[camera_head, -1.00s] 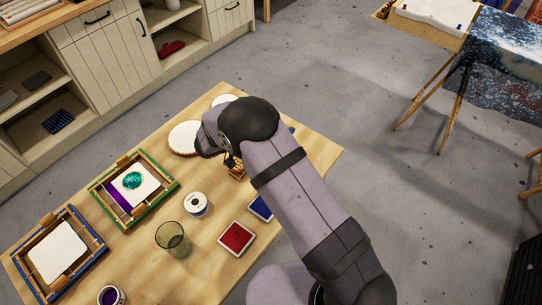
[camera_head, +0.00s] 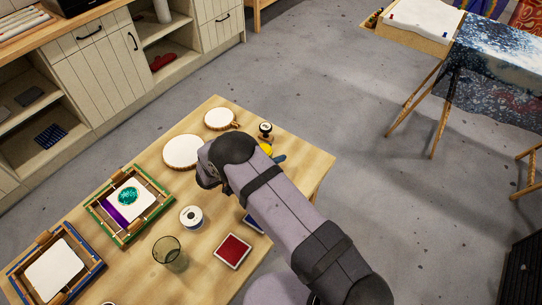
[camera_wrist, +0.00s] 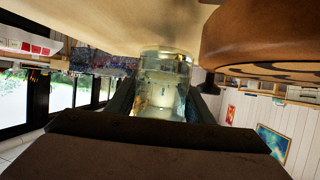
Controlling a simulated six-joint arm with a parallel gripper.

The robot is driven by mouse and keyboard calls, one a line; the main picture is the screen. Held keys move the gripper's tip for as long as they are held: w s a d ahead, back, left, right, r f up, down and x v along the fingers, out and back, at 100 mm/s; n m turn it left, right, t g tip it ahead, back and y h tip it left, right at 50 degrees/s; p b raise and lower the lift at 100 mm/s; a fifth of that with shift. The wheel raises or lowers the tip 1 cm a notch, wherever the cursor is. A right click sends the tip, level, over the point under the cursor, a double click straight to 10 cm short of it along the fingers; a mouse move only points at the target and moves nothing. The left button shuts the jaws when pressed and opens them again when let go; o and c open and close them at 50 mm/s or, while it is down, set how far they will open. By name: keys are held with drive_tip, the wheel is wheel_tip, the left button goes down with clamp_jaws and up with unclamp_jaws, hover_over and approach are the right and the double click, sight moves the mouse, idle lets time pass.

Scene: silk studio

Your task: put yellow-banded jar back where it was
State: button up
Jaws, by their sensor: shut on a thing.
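A clear glass jar (camera_wrist: 163,68) stands between the fingers of my gripper (camera_wrist: 159,105) in the wrist view. The gripper is shut on it. A pale yellowish band shows near the jar's upper end in that picture. The pale tabletop (camera_wrist: 100,22) fills the top of the wrist view close to the jar; I cannot tell whether they touch. In the head view, my wrist is over the table near the large white disc, and the fingers and jar are hidden behind my arm.
A large brown rounded thing (camera_wrist: 262,38) is close beside the jar. On the table are two white discs (camera_head: 183,152) (camera_head: 220,118), a black-topped stamp-like thing (camera_head: 265,129), a yellow thing (camera_head: 266,149), a spool (camera_head: 191,217), a glass (camera_head: 169,254), a red pad (camera_head: 233,251) and a green frame (camera_head: 102,210).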

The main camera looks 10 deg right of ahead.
drive_tip(key=shift+f, duration=1)
drive_tip(key=shift+f, duration=0.2)
drive_tip(key=o, duration=1.2)
drive_tip(key=shift+o, duration=0.2)
drive_tip(key=shift+r, duration=0.15)
